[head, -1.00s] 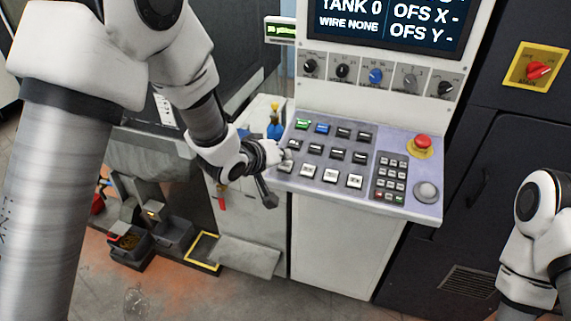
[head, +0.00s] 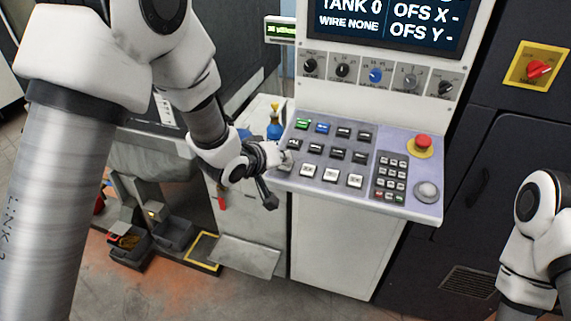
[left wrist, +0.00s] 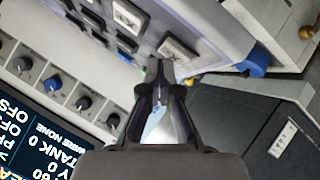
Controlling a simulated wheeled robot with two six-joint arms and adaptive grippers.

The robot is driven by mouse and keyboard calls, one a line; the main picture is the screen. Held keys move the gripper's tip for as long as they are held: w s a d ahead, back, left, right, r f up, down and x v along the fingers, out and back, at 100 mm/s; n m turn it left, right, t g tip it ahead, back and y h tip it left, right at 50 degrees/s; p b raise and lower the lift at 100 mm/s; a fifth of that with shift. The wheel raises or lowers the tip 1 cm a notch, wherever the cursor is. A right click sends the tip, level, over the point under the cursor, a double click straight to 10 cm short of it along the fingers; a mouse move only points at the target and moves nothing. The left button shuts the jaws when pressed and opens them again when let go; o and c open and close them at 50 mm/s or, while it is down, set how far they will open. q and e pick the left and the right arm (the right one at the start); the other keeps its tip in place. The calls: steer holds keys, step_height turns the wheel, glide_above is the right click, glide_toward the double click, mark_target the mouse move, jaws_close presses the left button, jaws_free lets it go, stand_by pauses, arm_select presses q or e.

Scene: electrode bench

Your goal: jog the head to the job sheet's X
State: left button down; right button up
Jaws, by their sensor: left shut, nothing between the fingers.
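The control panel (head: 310,181) is a sloping grey-lilac console with dark keys and a bottom row of white keys. My left gripper (head: 284,159) is shut and empty at the panel's left edge, beside the leftmost white key (head: 285,165), which it partly hides. In the left wrist view the shut fingertips (left wrist: 160,66) are close to that white key (left wrist: 178,49); I cannot tell whether they touch it. The screen (head: 390,22) reads TANK 0, WIRE NONE, OFS X - and OFS Y -. My right arm shows at the right edge, its gripper out of view.
A red stop button (head: 423,141) and a numeric keypad (head: 391,177) are on the panel's right. Knobs (head: 376,75) line the strip above. A small green-lit display (head: 281,30) is left of the screen.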

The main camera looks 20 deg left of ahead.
arm_select(q)
steer(key=shift+w+f, duration=0.1)
steer(key=shift+f, duration=0.3)
stand_by(0.6)
steer(key=shift+r+p, duration=0.65)
steer(key=shift+r, duration=0.2)
steer(key=shift+r+p, duration=0.35)
steer(key=shift+p, duration=0.05)
steer(key=r+p, duration=0.1)
steer(key=r, duration=0.1)
steer(key=s+r+p, duration=0.1)
steer(key=r+p, duration=0.1)
steer(key=shift+s+p, duration=0.2)
steer(key=shift+p, duration=0.1)
stand_by(1.4)
